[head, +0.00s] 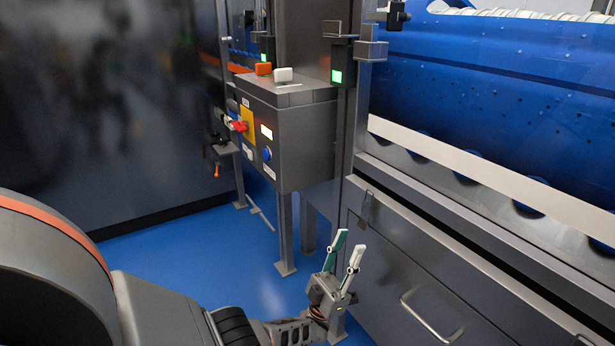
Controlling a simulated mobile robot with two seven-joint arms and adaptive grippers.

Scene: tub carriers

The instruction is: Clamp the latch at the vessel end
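A large blue vessel (480,85) with small holes lies along the upper right. At its left end, near the top edge of the view, a small dark fitting (396,16) sits on the frame; it may be the latch, but I cannot tell whether it is clamped. A grey bracket (371,51) is just below it. My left gripper (348,243) points up at the lower middle, in front of the dark cabinet and well below the vessel end. Its two fingers are apart with nothing between them. My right gripper is out of view.
A grey control box (305,138) on legs stands left of the vessel frame, with a red knob (238,126) and a blue button (267,153). A dark cabinet (390,270) with a bar handle (431,318) is at lower right. Blue floor (190,265) is clear at left.

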